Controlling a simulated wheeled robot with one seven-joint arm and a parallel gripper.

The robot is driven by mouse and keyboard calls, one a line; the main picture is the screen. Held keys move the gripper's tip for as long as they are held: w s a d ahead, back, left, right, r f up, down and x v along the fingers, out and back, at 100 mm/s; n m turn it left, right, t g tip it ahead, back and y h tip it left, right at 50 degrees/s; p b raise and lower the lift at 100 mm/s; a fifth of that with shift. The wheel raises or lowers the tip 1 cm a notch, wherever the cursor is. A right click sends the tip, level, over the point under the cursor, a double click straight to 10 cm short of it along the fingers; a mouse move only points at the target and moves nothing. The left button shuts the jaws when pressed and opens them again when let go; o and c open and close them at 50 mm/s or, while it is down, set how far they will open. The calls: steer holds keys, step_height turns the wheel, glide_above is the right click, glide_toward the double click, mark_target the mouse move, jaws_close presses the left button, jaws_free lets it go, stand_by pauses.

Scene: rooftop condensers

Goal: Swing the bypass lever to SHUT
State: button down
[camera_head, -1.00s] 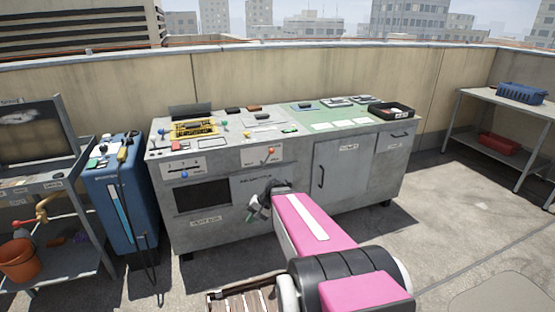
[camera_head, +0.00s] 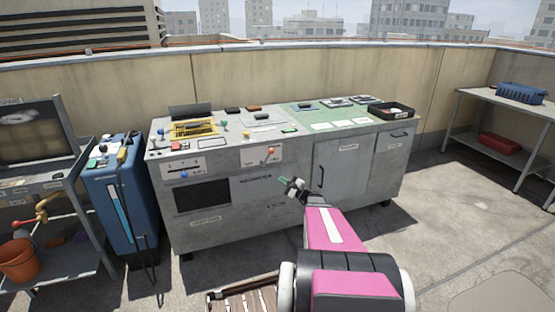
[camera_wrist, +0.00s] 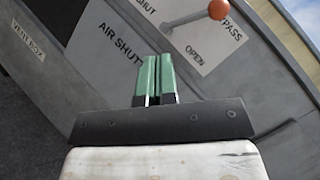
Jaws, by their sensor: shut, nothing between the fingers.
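The bypass lever (camera_head: 271,150) has an orange ball knob and sits on a white plate on the cabinet's front, upper middle. In the wrist view its orange knob (camera_wrist: 219,9) and thin grey shaft show at the top right. The white plate (camera_wrist: 200,45) there reads SHUT at its left, OPEN below the lever, and part of BYPASS by the knob. The lever stands apart from the SHUT word. My gripper (camera_head: 284,181) is below and slightly right of the lever in the head view. Its green fingers (camera_wrist: 155,78) are shut, empty, and apart from the lever.
A slider plate with a blue knob (camera_head: 184,174) is left on the cabinet (camera_head: 240,215). Small items and a black tray (camera_head: 391,110) cover the top. A blue unit (camera_head: 125,205) stands left.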

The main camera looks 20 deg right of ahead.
steer(key=d+m+t+h, duration=0.2)
steer(key=d+m+t, duration=0.1)
steer(key=d, duration=0.3)
steer(key=shift+w+d+m+t+h, duration=0.3)
steer(key=shift+w+d+m+t, duration=0.1)
steer(key=shift+m, duration=0.1)
steer(key=shift+s+a+r+x, duration=0.25)
steer(key=shift+s+r+x, duration=0.05)
steer(key=shift+x, duration=1.85)
steer(key=shift+s+a+r+x, duration=0.25)
steer(key=shift+r+x, duration=0.1)
steer(key=shift+x, duration=1.75)
steer(key=shift+s+a+r+x, duration=0.25)
steer(key=shift+s+r+x, duration=0.05)
steer(key=shift+x, duration=1.85)
